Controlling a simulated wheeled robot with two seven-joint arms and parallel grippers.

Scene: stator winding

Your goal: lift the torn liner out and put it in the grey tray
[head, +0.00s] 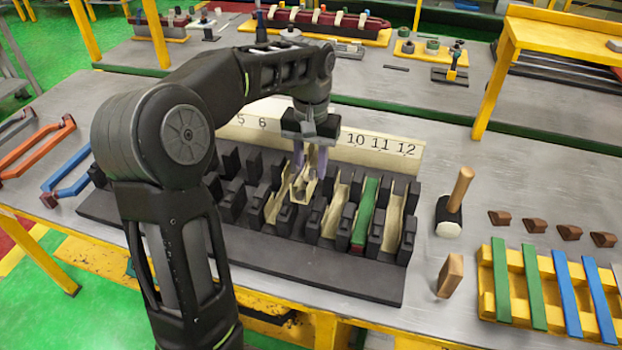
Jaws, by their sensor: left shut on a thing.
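My left gripper (309,160) reaches down over the middle of the black slotted block (300,268). Its fingers are shut on a cream liner (305,188), which I take to be the torn one. The liner sits at the slot tops; I cannot tell whether its lower end is clear of the slot. Other cream liners stand in slots beside it, such as one to the left (277,207) and one to the right (335,208). My left arm hides the left part of the block. I cannot make out a grey tray. My right gripper is not in view.
A green bar (367,208) fills one slot. A numbered board (385,148) stands behind the block. A mallet (452,208), a wooden block (450,276), brown wedges (535,223) and a yellow rack (487,290) with green and blue strips are at right.

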